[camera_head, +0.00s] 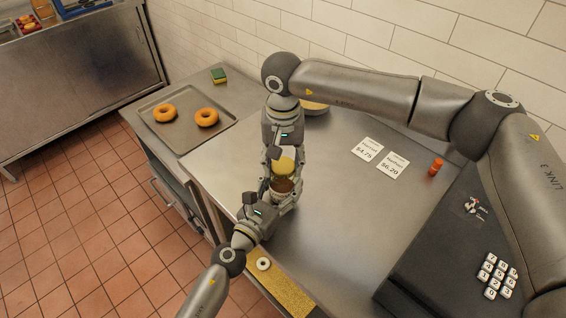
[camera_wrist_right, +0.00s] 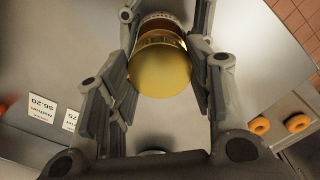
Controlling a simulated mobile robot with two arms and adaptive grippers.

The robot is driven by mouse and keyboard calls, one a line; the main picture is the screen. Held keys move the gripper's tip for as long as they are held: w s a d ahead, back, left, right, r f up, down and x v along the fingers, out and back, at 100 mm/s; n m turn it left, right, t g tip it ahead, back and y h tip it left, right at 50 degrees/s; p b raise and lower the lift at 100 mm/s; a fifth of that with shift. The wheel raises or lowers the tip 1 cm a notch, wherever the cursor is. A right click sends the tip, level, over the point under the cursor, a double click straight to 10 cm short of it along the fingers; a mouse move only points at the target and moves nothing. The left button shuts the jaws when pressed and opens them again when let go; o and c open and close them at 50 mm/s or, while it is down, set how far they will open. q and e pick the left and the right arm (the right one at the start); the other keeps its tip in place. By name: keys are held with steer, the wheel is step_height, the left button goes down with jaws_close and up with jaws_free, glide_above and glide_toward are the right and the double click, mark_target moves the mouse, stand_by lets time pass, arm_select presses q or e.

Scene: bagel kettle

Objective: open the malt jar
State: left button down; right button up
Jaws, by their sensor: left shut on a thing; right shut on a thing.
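The malt jar (camera_head: 284,187) has a brown and pale body and a yellow-gold lid (camera_head: 284,165). It is between my two grippers over the steel counter. My left gripper (camera_head: 277,199) comes from below and is shut on the jar's body. My right gripper (camera_head: 285,158) comes from above and is shut on the lid. I cannot tell whether the lid is still seated on the jar.
A tray (camera_head: 160,140) with two bagels stands at the left, a sponge (camera_head: 218,75) behind it. A bowl (camera_head: 316,108) is partly hidden by my right arm. Price cards (camera_head: 379,156), an orange bottle (camera_head: 435,167) and a keypad (camera_head: 495,275) are at the right.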

mark_target(283, 166)
steer(key=shift+r, duration=0.55)
steer(key=shift+r, duration=2)
arm_select(q)
steer(key=shift+c, duration=1.9)
jaws_free()
